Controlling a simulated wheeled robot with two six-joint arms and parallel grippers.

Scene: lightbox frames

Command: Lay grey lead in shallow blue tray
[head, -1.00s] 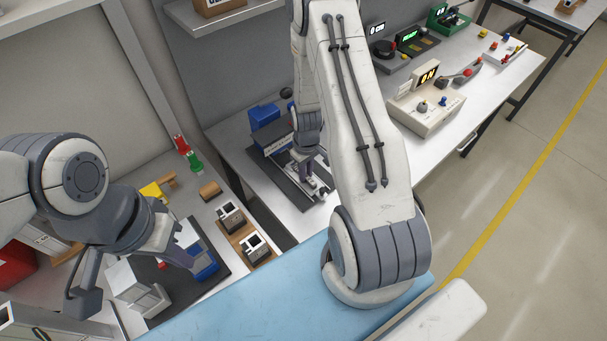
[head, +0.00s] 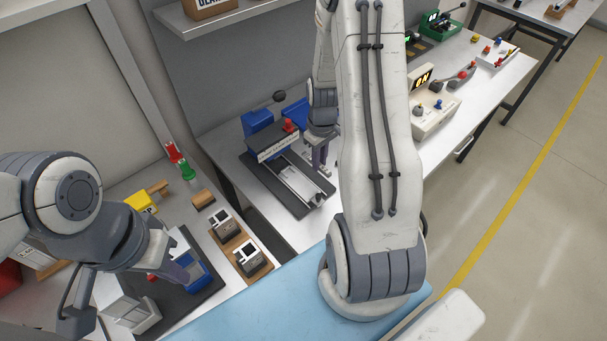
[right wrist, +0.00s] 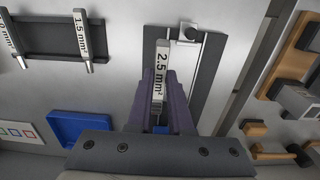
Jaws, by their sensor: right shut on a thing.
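My right gripper (right wrist: 160,95) is shut on a narrow pale grey piece marked "2.5 mm²" (right wrist: 161,72), which I take to be the grey lead. It points away from the gripper, over a dark base with a light plate. A shallow blue tray (right wrist: 78,131) lies left of the gripper in the right wrist view, apart from the held piece. In the head view my right gripper (head: 320,158) is beside the dark bench device, and its held piece is too small to make out. My left gripper (head: 178,268) is by a blue device at lower left; its fingers are partly hidden.
A dark rack (right wrist: 48,38) with tags marked in mm² stands left of the gripper. The dark device base (head: 290,185) carries a light plate. A cream meter box (head: 432,110) stands to the right.

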